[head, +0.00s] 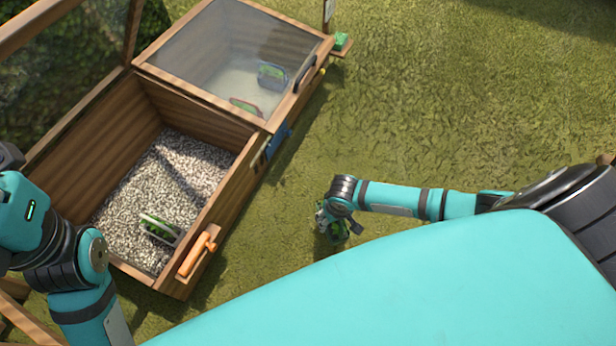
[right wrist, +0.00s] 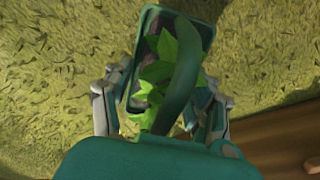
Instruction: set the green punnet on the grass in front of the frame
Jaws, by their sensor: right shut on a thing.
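The green punnet (right wrist: 207,38), dark green with an arched handle and bright leaves inside, is in my right gripper (right wrist: 160,105), whose fingers are on either side of it. In the head view the punnet (head: 340,230) is small and partly hidden by my right gripper (head: 333,217), at or just above the grass; I cannot tell if it touches. The wooden frame (head: 225,205) stands to its left, with grass between. My left arm comes in at the left edge; its fingers are not visible.
The far bay is under closed glass (head: 225,50), with containers below. Open grass (head: 460,110) lies to the right.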

